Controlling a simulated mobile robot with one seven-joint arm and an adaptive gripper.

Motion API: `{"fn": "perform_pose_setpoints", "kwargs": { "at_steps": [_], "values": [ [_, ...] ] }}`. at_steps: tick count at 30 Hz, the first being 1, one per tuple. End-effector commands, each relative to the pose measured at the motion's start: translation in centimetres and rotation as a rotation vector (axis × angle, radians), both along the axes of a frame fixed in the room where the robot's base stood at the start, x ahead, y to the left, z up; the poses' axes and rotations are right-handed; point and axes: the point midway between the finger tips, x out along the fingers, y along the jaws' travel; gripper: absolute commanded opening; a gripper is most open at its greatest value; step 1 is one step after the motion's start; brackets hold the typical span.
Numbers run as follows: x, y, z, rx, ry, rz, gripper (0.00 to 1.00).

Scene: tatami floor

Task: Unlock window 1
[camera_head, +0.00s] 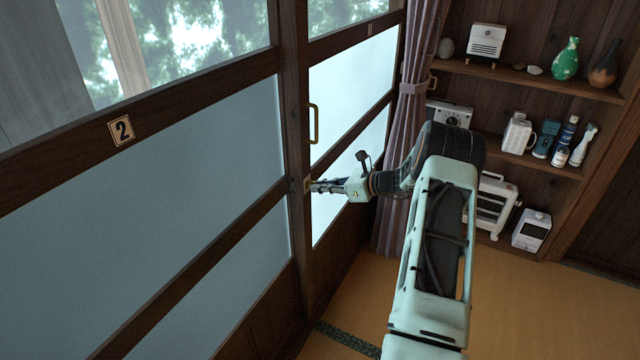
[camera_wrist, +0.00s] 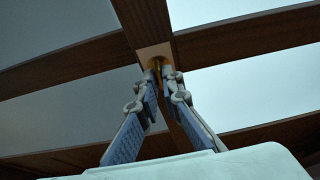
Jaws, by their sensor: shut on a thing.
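Window 1 appears to be the frosted pane at the right (camera_head: 345,100); its small label is too small to read. A small brass lock (camera_head: 306,184) sits on the dark wooden post between the panes. In the wrist view the lock (camera_wrist: 155,54) has a pale plate and a brass part at the fingertips. My gripper (camera_head: 313,186) reaches left to the post and is shut on the lock's brass part. The fingertips (camera_wrist: 159,70) hide most of that part, so how the lock is turned cannot be told.
Window 2 carries a number plate (camera_head: 121,130) at the left. A brass handle (camera_head: 313,123) stands above the lock. A tied curtain (camera_head: 412,95) hangs at the right, beside shelves (camera_head: 545,80) of household items. Tatami floor (camera_head: 545,310) is open at lower right.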

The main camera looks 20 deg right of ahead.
Motion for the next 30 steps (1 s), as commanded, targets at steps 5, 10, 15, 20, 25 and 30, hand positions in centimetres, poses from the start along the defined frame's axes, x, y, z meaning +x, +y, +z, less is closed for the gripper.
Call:
{"fn": "perform_pose_setpoints", "kwargs": {
  "at_steps": [5, 10, 15, 20, 25, 30],
  "values": [
    [-0.01, -0.07, 0.01, 0.019, 0.015, -0.001, 0.0],
    [-0.02, -0.05, -0.03, 0.024, 0.018, -0.001, 0.0],
    [-0.02, -0.05, -0.03, 0.025, 0.018, -0.001, 0.0],
    [-0.01, -0.04, -0.02, 0.024, 0.018, -0.001, 0.17],
    [0.01, -0.03, -0.01, 0.024, 0.017, 0.0, 0.24],
    [-0.03, -0.09, 0.04, 0.023, 0.016, -0.001, 0.24]
  ]
}}
